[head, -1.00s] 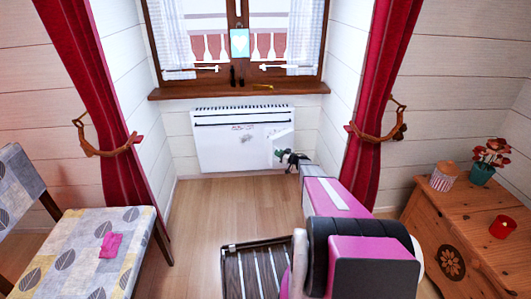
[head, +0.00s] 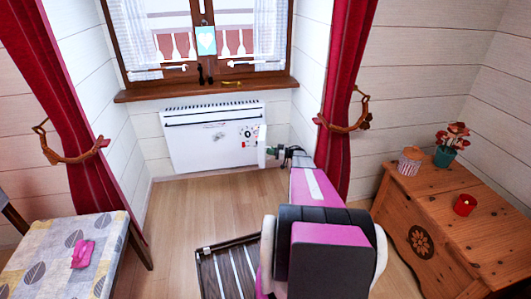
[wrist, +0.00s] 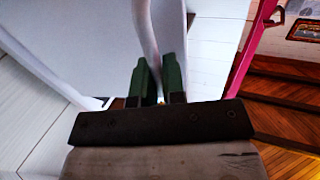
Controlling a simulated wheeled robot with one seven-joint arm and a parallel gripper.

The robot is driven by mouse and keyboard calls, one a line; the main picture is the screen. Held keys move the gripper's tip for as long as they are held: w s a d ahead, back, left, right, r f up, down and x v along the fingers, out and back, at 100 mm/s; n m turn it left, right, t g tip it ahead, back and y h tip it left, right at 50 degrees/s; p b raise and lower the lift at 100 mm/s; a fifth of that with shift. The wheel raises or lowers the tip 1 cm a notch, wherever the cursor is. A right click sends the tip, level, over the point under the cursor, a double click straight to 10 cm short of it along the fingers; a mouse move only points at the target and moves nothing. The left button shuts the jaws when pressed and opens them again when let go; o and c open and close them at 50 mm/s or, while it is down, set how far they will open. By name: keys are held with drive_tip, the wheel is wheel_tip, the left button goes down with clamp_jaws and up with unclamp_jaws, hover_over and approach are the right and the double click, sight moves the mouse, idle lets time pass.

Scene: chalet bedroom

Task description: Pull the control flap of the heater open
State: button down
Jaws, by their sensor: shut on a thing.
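The heater (head: 205,145) is a white panel with a dark top grille, on the wall under the window. Its control flap (head: 262,145) stands out from the front at the right end, swung open. A dark dial (head: 247,132) and small red markings are bare to the left of it. My gripper (head: 277,151) is at the flap's outer right side. In the wrist view, its two green fingers (wrist: 158,80) are shut on the pale edge of the flap (wrist: 146,30). The flap's hinge is not clear in either view.
A wooden sill (head: 205,90) juts out above the heater. A red curtain (head: 345,90) hangs to the right, close to my arm. The floor (head: 190,205) before the heater is bare.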

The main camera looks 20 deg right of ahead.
drive_tip(key=shift+s+d, duration=0.1)
drive_tip(key=shift+d, duration=0.5)
drive_tip(key=c, duration=1.2)
unclamp_jaws()
